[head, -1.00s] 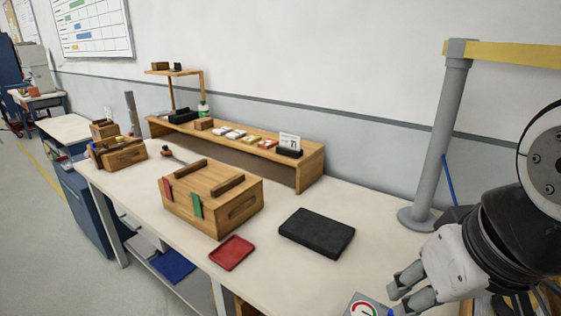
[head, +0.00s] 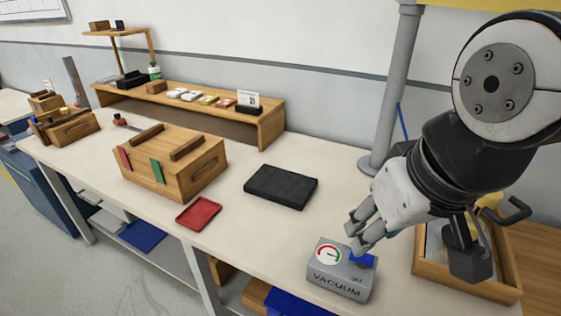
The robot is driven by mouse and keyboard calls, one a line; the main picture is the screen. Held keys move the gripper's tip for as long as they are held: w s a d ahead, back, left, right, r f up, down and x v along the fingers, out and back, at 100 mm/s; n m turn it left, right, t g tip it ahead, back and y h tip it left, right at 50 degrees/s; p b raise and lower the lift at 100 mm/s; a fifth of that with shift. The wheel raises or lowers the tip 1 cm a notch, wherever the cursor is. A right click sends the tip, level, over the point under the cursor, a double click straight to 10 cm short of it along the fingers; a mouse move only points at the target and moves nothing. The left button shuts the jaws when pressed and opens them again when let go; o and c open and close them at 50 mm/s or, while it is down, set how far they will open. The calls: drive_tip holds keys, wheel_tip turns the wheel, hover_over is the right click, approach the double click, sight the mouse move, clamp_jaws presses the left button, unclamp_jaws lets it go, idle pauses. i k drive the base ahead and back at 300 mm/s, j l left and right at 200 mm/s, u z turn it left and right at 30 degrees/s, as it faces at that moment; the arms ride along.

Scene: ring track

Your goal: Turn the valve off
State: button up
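The valve is a small blue handle (head: 366,260) on top of a grey box (head: 340,283) marked VACUUM, at the front right of the bench. The box has a round red, white and green gauge (head: 328,254) and a small label, hard to read, beside the handle. My gripper (head: 355,236) is just above and behind the box, its two fingers apart with nothing seen between them. The lower fingertip overlaps the edge of the blue handle in the picture; I cannot tell whether they touch.
A black pad (head: 281,187), a red tray (head: 199,213) and a wooden box (head: 174,163) lie to the left on the bench. A wooden tray (head: 467,284) stands right of the valve box. A grey post (head: 395,95) rises behind. The bench left of the valve box is clear.

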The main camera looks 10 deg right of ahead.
sight(366, 259)
drive_tip(key=j+z, duration=0.6)
drive_tip(key=i+j+z, duration=0.25)
drive_tip(key=j, duration=0.3)
drive_tip(key=k+j, duration=0.35)
drive_tip(key=j, duration=0.2)
